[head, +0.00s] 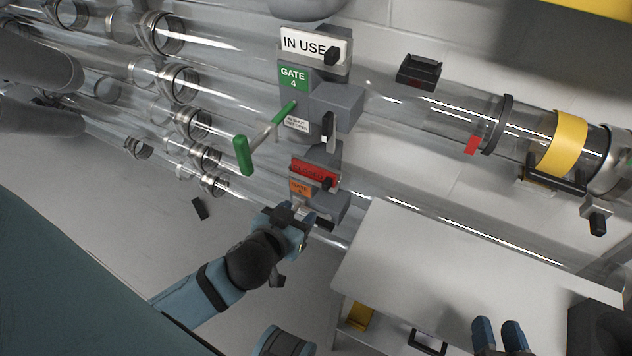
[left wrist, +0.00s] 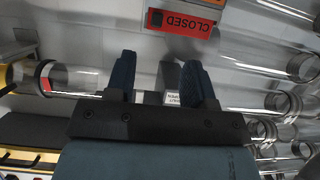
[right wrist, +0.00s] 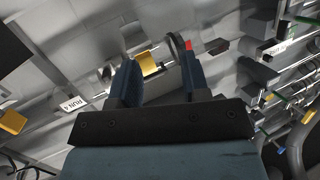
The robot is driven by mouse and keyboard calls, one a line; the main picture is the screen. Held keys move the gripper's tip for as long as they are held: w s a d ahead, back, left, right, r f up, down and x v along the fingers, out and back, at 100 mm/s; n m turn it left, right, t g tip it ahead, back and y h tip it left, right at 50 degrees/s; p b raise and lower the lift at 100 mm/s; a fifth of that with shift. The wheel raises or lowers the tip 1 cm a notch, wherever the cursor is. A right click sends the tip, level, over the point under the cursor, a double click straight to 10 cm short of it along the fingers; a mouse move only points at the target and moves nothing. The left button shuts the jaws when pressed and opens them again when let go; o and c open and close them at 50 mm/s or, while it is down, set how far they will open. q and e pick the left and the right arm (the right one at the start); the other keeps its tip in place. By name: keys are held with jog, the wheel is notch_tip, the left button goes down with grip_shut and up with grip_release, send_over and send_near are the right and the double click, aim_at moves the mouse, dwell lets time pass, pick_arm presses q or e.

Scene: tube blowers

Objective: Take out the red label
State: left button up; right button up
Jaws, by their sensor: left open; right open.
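A red CLOSED label (head: 316,174) sits in the lower holder above an orange gate label (head: 300,188). In the left wrist view the CLOSED label (left wrist: 182,22) shows upside down, beyond the fingertips. A small red tag (head: 472,144) is at the clear tube on the right; it also shows in the right wrist view (right wrist: 188,45). My left gripper (head: 306,217) is open just below the lower gate; its fingers (left wrist: 160,78) have nothing gripped between them. My right gripper (head: 501,333) is open and empty over the white table's front, well away from the CLOSED label.
The upper gate holds a white IN USE label (head: 306,44), a green GATE 4 label (head: 293,77) and a green-handled lever (head: 243,155) that sticks out. Clear tubes run behind. A white table (head: 440,250) stands at the right. A yellow band (head: 563,144) rings the right tube.

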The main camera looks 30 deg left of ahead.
pick_arm(q)
jog(key=b, duration=0.1)
send_near(324, 187)
jog(key=f+x, duration=0.1)
jog(key=x, duration=0.3)
jog(key=shift+w+a+b, duration=0.15)
jog(key=shift+w+b, duration=0.2)
jog(key=shift+w, duration=0.2)
jog(key=b+x, duration=0.1)
jog(key=x, duration=0.3)
jog(key=shift+w+r, duration=0.15)
jog(key=shift+w, duration=0.1)
grip_shut()
pick_arm(e)
jog(key=r+t, duration=0.1)
jog(key=a+r+y, duration=0.1)
jog(key=r, duration=0.1)
jog(key=a+r+t+y, duration=0.1)
jog(key=r, duration=0.1)
jog(key=shift+w+a+r+t, duration=0.15)
jog(key=shift+w+r+t, duration=0.05)
jog(key=shift+t, duration=0.1)
